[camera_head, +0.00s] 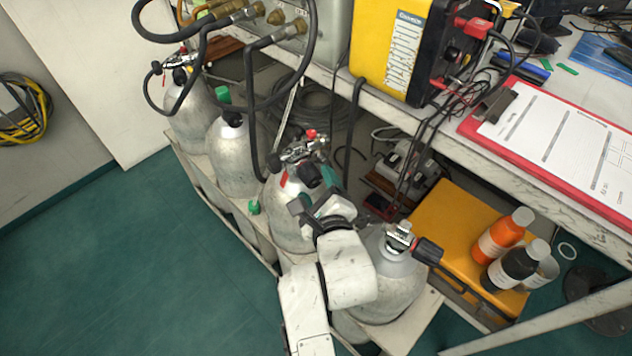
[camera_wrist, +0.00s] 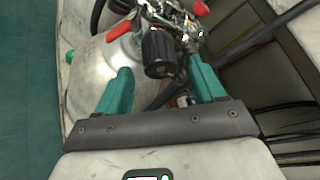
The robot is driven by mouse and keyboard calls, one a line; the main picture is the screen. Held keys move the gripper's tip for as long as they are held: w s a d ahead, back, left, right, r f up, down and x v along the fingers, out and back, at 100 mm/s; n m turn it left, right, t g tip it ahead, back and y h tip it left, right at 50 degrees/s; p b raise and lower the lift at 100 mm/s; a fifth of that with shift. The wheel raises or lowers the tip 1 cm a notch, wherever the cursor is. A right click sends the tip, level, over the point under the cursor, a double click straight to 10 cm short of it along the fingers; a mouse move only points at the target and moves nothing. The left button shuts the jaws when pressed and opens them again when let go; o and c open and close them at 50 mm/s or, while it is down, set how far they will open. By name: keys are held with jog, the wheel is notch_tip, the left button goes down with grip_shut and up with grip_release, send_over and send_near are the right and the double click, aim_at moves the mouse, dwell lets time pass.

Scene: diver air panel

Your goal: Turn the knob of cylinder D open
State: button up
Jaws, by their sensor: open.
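Several grey cylinders stand in a row on a low rack in the head view; I can read no letters on them, so I cannot tell which is D. My gripper (camera_head: 318,200) is at the valve of the third cylinder from the back (camera_head: 287,222). In the wrist view this cylinder (camera_wrist: 92,72) has a black ribbed knob (camera_wrist: 159,52) on its metal valve. My gripper's teal fingers (camera_wrist: 159,76) are open, one on each side of the knob, with gaps visible. The knob also shows in the head view (camera_head: 308,174), partly hidden by my gripper.
A front cylinder (camera_head: 385,285) with a black knob (camera_head: 429,251) stands right of my arm. Black hoses (camera_head: 250,105) loop over the back cylinders. The bench edge (camera_head: 440,140) overhangs on the right. Orange and black bottles stand on a yellow case (camera_head: 440,215). The green floor at left is clear.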

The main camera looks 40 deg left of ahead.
jog(key=shift+x, duration=1.4)
jog(key=c, duration=1)
jog(key=shift+s+b, duration=0.1)
jog(key=shift+b, duration=0.2)
jog(key=shift+c, duration=0.2)
jog(key=shift+f, duration=0.1)
